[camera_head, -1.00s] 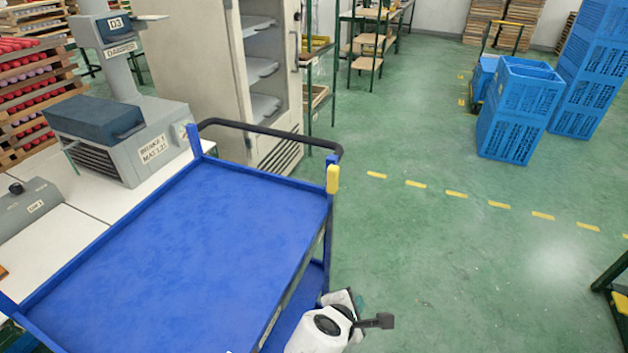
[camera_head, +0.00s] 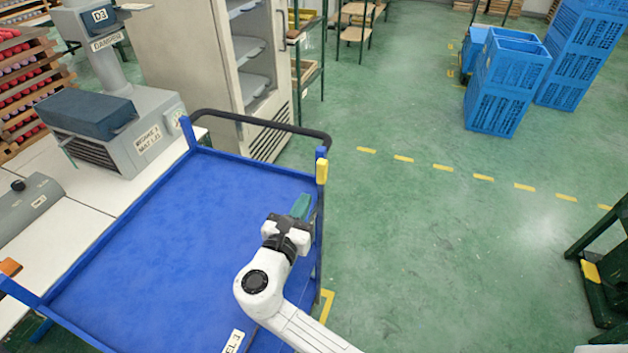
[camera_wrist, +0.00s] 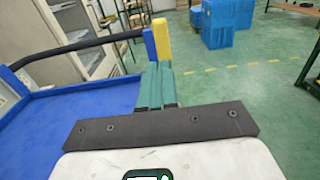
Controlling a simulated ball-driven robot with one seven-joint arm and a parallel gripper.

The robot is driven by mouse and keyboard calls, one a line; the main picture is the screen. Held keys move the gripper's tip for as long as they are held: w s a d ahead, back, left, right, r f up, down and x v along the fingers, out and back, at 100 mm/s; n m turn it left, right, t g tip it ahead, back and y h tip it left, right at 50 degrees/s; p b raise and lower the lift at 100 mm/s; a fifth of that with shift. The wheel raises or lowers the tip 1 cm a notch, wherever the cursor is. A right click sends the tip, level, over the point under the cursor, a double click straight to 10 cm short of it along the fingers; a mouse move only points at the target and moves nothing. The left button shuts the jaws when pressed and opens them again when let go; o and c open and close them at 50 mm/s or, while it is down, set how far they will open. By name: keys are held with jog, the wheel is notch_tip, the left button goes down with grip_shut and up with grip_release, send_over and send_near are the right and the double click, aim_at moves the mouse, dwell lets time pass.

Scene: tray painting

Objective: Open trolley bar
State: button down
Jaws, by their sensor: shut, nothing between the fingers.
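The blue trolley (camera_head: 150,235) has an empty flat top with a raised rim. A black bar (camera_head: 255,124) curves across its far end between two blue corner posts. A yellow piece (camera_head: 321,171) sits on the right post, near the bar's right end. My gripper (camera_head: 301,205) is over the trolley's right edge, short of the yellow piece and apart from it in the head view. In the wrist view the green fingers (camera_wrist: 157,85) are together and empty, pointing towards the yellow piece (camera_wrist: 162,38). The black bar (camera_wrist: 75,47) shows to the left there.
A white table with a grey machine (camera_head: 130,130) stands along the trolley's left side. An open cabinet (camera_head: 215,70) stands behind the bar. Blue crates (camera_head: 505,85) are stacked far right. Green floor (camera_head: 430,240) right of the trolley is clear up to a dark green frame (camera_head: 600,260).

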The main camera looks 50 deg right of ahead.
aim_at(319, 175)
jog(key=p+x, duration=0.1)
jog(key=x, duration=0.6)
jog(key=shift+d, duration=0.15)
jog(key=x, duration=0.4)
jog(key=shift+f+b, duration=0.1)
jog(key=shift+b, duration=0.3)
jog(key=shift+w+d+r, duration=0.1)
jog(key=shift+r, duration=0.1)
